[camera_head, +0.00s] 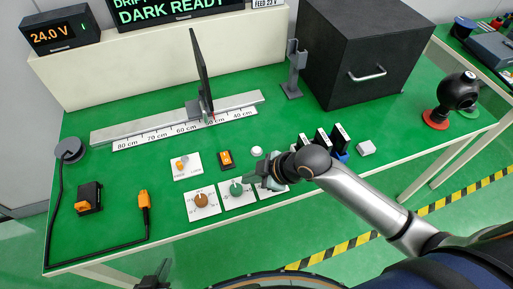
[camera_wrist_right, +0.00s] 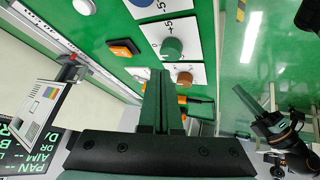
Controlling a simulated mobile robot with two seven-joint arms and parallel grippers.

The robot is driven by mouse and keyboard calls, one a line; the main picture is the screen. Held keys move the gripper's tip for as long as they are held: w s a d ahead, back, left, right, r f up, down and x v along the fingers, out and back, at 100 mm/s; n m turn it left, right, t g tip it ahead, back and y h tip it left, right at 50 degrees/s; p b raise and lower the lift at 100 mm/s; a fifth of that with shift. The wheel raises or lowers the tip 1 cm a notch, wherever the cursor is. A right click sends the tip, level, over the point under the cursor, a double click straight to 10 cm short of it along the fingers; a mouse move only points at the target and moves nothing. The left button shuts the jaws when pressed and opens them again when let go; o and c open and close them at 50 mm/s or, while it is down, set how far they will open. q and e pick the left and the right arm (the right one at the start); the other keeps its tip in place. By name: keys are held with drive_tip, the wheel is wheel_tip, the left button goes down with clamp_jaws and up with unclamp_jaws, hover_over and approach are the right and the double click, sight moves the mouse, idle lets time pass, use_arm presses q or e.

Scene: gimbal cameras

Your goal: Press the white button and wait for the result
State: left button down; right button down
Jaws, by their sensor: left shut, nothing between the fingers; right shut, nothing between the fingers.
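The round white button (camera_head: 257,151) sits on the green table in the head view, right of a small orange switch. It also shows at the upper left of the right wrist view (camera_wrist_right: 84,6). My right gripper (camera_head: 249,183) is shut and empty, close to the green knob (camera_head: 236,188), nearer the table's front edge than the button and apart from it. Whether it touches the knob is unclear. In the right wrist view its fingers (camera_wrist_right: 161,85) are together below the green knob (camera_wrist_right: 172,47). My left gripper (camera_head: 157,272) is shut and empty, off the front edge.
A brown knob (camera_head: 201,200), an orange switch (camera_head: 225,159) and several upright black blocks stand nearby. A ruled rail (camera_head: 177,121) carries an upright dark panel. A black box (camera_head: 366,50) stands behind. The display (camera_head: 172,12) reads "DARK READY"; another (camera_head: 60,31) reads "24.0 V".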

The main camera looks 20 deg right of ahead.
drive_tip(key=w+d+r+n, duration=0.2)
drive_tip(key=w+d, duration=0.1)
drive_tip(key=w, duration=0.3)
drive_tip(key=w+d+r+n+t, duration=0.1)
drive_tip(key=w+d+r+n, duration=0.1)
drive_tip(key=w+d, duration=0.2)
drive_tip(key=w, duration=0.3)
drive_tip(key=shift+r+t, duration=0.2)
drive_tip(key=shift+t, duration=0.1)
drive_tip(key=shift+f+y, duration=0.1)
drive_tip(key=shift+y, duration=0.2)
drive_tip(key=b, duration=0.7)
hover_over(260, 150)
wheel_tip(260, 150, down, 8)
drive_tip(key=shift+r, duration=0.2)
drive_tip(key=shift+f+b, duration=0.3)
drive_tip(key=shift+f, duration=0.25)
drive_tip(key=shift+d+f, duration=0.1)
drive_tip(key=shift+f, duration=0.3)
